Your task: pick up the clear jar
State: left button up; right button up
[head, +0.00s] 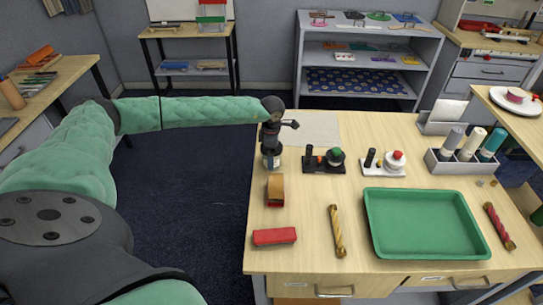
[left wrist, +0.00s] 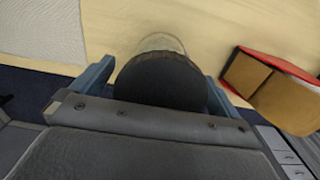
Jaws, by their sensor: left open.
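The clear jar (head: 271,162) stands upright near the left edge of the table, with a dark round lid on top. In the left wrist view the jar's clear rim (left wrist: 163,42) shows beyond the dark lid, which fills the space between the fingers. My left gripper (head: 271,143) is directly over the jar, pointing down. Its blue fingers (left wrist: 158,84) are open, one on each side of the lid; whether they touch it I cannot tell. My right gripper is not in view.
A brown and red block (head: 275,190) lies just in front of the jar. A black stand with a green knob (head: 335,157) is to the right. A red block (head: 274,237), a twisted rod (head: 337,232) and a green tray (head: 425,222) lie nearer. Bare tabletop lies between them.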

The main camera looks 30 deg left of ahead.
pick_arm(q)
jog(key=c, duration=1.1)
